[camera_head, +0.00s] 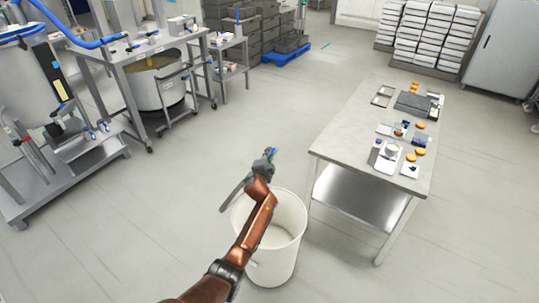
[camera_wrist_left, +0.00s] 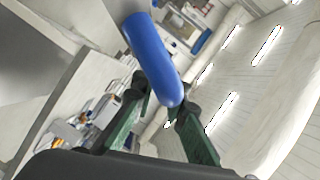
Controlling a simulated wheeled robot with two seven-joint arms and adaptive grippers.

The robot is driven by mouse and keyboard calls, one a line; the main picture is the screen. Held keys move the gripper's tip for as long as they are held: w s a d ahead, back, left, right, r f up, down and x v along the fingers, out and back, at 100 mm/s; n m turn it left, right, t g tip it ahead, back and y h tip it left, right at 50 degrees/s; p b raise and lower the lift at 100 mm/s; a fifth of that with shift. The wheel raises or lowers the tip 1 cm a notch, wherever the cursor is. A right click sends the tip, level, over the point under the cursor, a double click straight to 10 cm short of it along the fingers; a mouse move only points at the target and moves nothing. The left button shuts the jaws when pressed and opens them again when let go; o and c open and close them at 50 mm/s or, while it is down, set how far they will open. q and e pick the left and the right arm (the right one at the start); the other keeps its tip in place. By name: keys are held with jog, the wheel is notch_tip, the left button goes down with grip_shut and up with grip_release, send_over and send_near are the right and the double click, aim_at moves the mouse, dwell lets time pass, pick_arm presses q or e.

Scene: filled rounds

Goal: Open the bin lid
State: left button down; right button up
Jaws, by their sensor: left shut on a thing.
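The white round bin (camera_head: 285,262) stands on the floor in front of the table, and part of its pale inside shows. A thin grey curved piece (camera_head: 233,193) stands steeply at the bin's left rim; it looks like the lid seen nearly edge-on, partly hidden by my arm. My left gripper (camera_head: 270,155) is above the bin's far rim, beside the grey piece. In the left wrist view its green fingers (camera_wrist_left: 163,105) are shut on a blue rounded bar (camera_wrist_left: 152,58), which looks like a handle. Its join to the lid is hidden. My right gripper is out of view.
A metal table (camera_head: 345,130) with dishes, trays and orange items stands close to the bin's right. Steel work benches (camera_head: 130,55) and a large vessel stand at the left. Grey crates (camera_head: 270,45) are stacked at the back. The floor left of the bin is clear.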

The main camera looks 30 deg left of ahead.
pick_arm(q)
jog(key=c, duration=1.9)
grip_release()
jog(key=shift+c, duration=0.2)
jog(key=shift+s, duration=0.5)
jog(key=v, duration=1.1)
